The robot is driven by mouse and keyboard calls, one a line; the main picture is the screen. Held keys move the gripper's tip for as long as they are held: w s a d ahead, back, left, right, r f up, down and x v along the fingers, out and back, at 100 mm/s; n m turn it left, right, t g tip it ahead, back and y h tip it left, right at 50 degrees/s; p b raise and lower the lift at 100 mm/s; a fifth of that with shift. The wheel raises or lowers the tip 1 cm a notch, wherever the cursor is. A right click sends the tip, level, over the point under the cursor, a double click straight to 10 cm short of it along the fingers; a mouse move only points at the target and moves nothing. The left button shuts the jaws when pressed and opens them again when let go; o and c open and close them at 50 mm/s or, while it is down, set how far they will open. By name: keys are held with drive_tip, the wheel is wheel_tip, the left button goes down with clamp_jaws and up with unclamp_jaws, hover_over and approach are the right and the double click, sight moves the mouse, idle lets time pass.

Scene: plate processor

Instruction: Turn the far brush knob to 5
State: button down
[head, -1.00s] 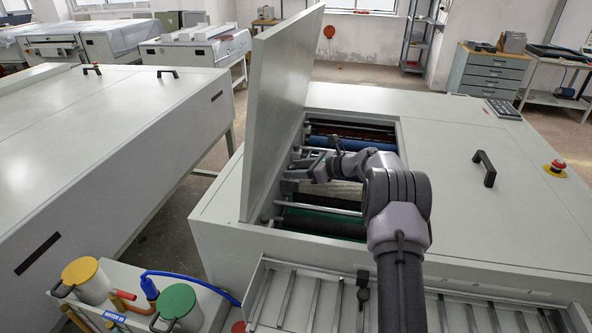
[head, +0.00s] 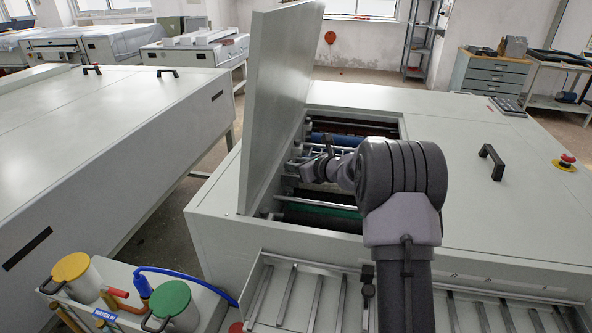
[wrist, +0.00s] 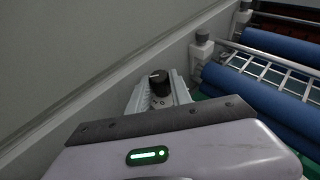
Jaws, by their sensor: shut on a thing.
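A dark brush knob (wrist: 159,80) with a small pale mark on top sits inside the machine by its pale side wall in the wrist view. My gripper (wrist: 160,96) has its two pale fingers on either side of this knob and is shut on it. Small pale markings show beside the knob, too small to read surely. In the head view my gripper (head: 296,167) reaches into the open hatch near the raised lid, and the knob cannot be made out there.
The raised lid (head: 278,100) stands left of the hatch. Blue rollers (wrist: 262,100) and a ladder-like metal guide (wrist: 275,72) lie to the right in the wrist view. A black handle (head: 491,162) stands on the right cover.

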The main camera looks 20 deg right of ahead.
drive_tip(key=shift+r, duration=0.1)
drive_tip(key=c, duration=1.2)
unclamp_jaws()
drive_tip(key=shift+d, duration=0.1)
drive_tip(key=shift+o, duration=0.2)
